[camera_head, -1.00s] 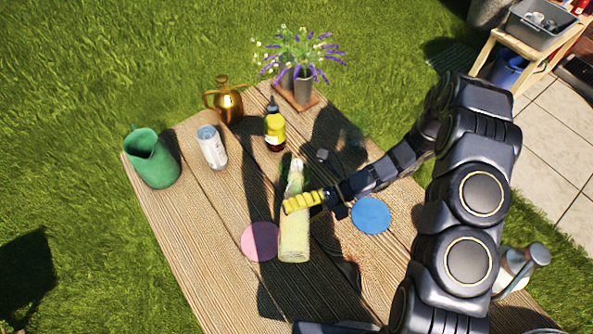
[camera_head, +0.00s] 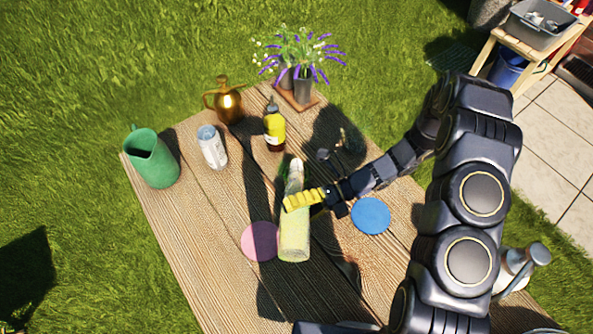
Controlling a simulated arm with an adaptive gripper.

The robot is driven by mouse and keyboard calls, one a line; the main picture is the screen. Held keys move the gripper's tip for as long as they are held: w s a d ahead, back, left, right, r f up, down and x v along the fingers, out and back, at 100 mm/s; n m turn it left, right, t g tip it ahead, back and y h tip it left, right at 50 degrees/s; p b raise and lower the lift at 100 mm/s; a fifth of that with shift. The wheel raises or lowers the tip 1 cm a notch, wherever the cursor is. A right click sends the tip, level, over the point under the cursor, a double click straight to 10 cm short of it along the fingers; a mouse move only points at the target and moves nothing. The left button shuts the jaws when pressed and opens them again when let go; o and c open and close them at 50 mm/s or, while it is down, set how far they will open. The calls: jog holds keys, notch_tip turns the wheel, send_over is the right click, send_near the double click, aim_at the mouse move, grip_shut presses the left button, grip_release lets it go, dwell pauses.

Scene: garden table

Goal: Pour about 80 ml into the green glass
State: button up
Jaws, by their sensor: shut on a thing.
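My gripper (camera_head: 303,200) has yellow fingers and is shut around the middle of a tall pale yellow-green bottle (camera_head: 294,235). The bottle looks upright, its neck toward the top of the picture. Its base is beside a pink round coaster (camera_head: 257,243) and overlaps its right edge in the view. I cannot tell whether the base touches the table. A green wide-mouthed vessel (camera_head: 152,162), which looks more like a jug, stands at the table's left edge. I cannot make out a separate green drinking glass.
A white-and-blue can-like container (camera_head: 212,150), a yellow-and-brown bottle (camera_head: 274,130) and a brass pot (camera_head: 226,104) stand toward the back. Flowers in vases (camera_head: 303,88) are at the far corner. A blue round coaster (camera_head: 371,216) lies right of my gripper. The front-left wooden tabletop (camera_head: 190,235) is clear.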

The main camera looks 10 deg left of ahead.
jog(key=shift+r, duration=0.3)
dwell(0.9)
jog(key=f+n+t, duration=0.1)
jog(key=f, duration=0.1)
jog(key=s+f+n, duration=0.1)
jog(key=f, duration=0.1)
jog(key=shift+n+t+h, duration=0.3)
jog(key=shift+n+t, duration=0.1)
jog(key=shift+f, duration=0.1)
jog(key=shift+n+t, duration=0.3)
dwell(1.3)
